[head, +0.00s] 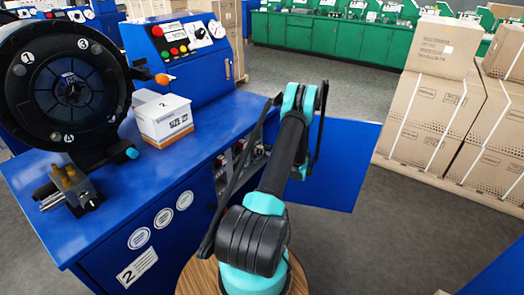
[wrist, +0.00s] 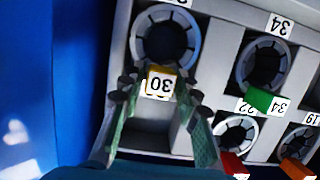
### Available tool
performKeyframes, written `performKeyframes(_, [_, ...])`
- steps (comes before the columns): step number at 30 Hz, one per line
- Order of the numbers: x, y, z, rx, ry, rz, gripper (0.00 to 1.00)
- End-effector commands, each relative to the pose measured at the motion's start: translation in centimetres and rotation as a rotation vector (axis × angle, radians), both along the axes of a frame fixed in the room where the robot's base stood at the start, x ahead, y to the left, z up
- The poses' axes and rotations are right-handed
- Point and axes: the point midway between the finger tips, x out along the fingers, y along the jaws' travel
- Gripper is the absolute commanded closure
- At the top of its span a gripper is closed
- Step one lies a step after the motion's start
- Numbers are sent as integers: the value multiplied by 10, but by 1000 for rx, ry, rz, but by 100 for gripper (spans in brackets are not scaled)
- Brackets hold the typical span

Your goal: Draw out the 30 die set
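The 30 die set (wrist: 168,42) is a dark ring with grey segments in a grey rack slot, at the upper left of the wrist view. A yellow tab with a white label reading 30 (wrist: 160,83) sticks out from its lower edge. My gripper (wrist: 161,88) has its two greenish fingers on either side of this tab, with small gaps visible between the tips and the tab. It is open and holds nothing. In the head view my arm reaches down to the blue cabinet's open side, and the gripper and the 30 die set cannot be made out.
Beside it in the rack sit die set 34 (wrist: 264,62) with a green tab, die set 22 (wrist: 236,134) with a red tab, and die set 19 (wrist: 299,142) with an orange tab. The open blue door (head: 335,170) stands right of my arm. A SIZE 22 box (head: 165,122) is on the bench.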

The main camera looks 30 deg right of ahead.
Motion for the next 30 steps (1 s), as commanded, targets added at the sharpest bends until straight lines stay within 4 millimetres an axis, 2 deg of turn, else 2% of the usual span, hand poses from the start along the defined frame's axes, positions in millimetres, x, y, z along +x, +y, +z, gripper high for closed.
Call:
performKeyframes(1, [0,0,0,0,0,0,78])
performKeyframes(6, [0,0,0,0,0,0,99])
performKeyframes(7, [0,0,0,0,0,0,100])
performKeyframes(18, [0,0,2,2,-2,0,100])
performKeyframes(30, [-13,-6,1,1,-2,-1,100])
